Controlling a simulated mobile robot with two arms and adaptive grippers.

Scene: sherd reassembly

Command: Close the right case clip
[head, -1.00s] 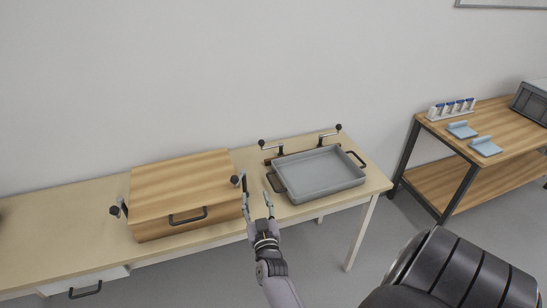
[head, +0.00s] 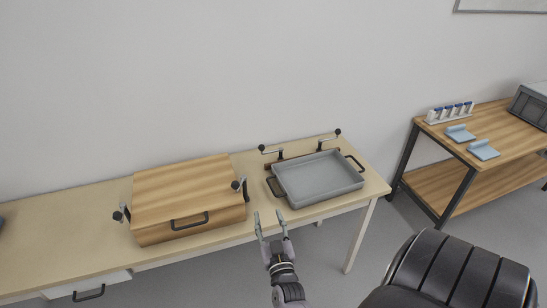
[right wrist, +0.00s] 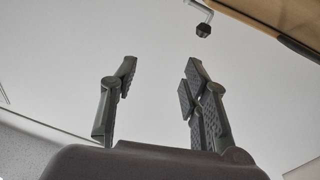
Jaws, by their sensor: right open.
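The wooden case (head: 182,190) stands on the pale table with its lid down. Its right clip (head: 241,187), a metal lever with a dark knob, is at the case's right side; whether it is fully latched I cannot tell. A similar left clip (head: 120,215) is on the left side. My right gripper (head: 269,216) is open and empty, to the right of and in front of the right clip, apart from it. In the right wrist view the open fingers (right wrist: 155,85) show, with a dark knob (right wrist: 203,30) on a metal lever beyond them. My left gripper is not in view.
A grey tray (head: 318,176) with dark handles stands on the table right of the case, with metal levers behind it. A wooden side table (head: 500,132) stands at right.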

